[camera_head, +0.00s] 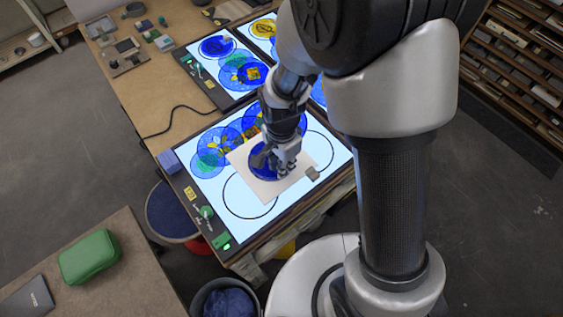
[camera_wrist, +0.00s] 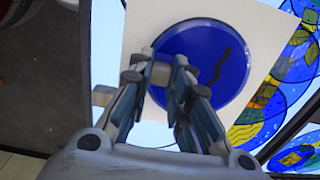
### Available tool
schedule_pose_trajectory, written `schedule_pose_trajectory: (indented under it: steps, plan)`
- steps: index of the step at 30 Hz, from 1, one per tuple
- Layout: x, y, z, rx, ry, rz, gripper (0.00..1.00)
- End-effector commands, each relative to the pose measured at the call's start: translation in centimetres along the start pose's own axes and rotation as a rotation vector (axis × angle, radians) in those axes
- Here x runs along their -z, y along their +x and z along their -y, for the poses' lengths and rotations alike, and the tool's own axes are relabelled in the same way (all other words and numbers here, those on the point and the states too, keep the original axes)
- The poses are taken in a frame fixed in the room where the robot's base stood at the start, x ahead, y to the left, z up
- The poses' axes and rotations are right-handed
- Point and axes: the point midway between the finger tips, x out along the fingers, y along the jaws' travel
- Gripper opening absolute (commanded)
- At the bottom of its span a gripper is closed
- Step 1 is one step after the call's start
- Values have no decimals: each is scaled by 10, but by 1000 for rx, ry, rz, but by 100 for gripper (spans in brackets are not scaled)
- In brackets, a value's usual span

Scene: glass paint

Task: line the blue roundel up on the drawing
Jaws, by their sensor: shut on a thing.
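The blue roundel (camera_head: 257,168) is a round deep-blue glass disc on a white sheet (camera_head: 242,158), which lies on the near lit panel. In the wrist view the roundel (camera_wrist: 232,62) has a dark wavy line on it. My gripper (camera_head: 284,163) is over the roundel's right side in the head view. The fingers hide part of the disc. Black circle outlines of the drawing (camera_head: 240,215) show around the sheet; what is under the sheet is hidden.
A small grey-brown block (camera_head: 312,173) sits at the sheet's right edge. Overlapping blue and green glass discs (camera_head: 209,160) lie at the panel's upper left. A blue-violet block (camera_head: 169,161) stands at the panel's left edge. Further lit panels lie behind.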

Motion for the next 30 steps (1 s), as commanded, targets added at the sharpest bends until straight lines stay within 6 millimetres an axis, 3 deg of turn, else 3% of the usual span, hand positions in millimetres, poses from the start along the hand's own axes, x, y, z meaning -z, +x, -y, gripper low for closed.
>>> schedule_pose_trajectory:
  steps: [11, 12, 21, 30]
  plan:
    - [0, 4, 0, 0, 0, 0, 0]
    - [0, 4, 0, 0, 0, 0, 20]
    - [0, 3, 0, 0, 0, 0, 40]
    - [0, 3, 0, 0, 0, 0, 41]
